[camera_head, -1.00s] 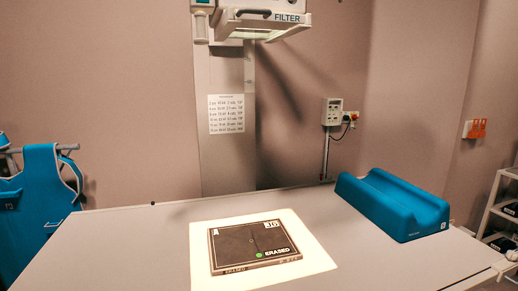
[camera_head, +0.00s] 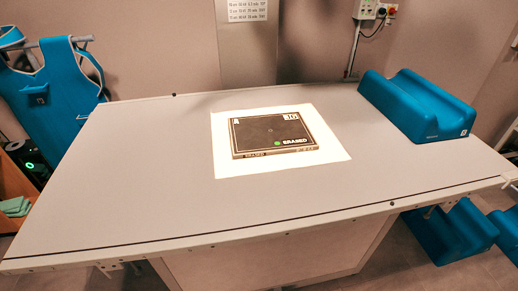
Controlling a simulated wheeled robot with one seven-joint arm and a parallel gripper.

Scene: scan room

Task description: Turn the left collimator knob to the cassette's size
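The cassette (camera_head: 262,133) lies flat on the table, a dark plate with a light edge, a green dot and the word "ERASED". White marks sit in its upper corners; the one at right is too small to read surely. A bright light field (camera_head: 222,165) surrounds it and reaches past it on all sides. The collimator and its left knob are out of view now. My gripper does not show.
The grey table (camera_head: 130,190) is mostly bare. A blue positioning cradle (camera_head: 425,105) stands at its back right. A blue apron (camera_head: 50,90) hangs at left. More blue blocks (camera_head: 450,230) lie below at right. A control box (camera_head: 365,9) is on the wall.

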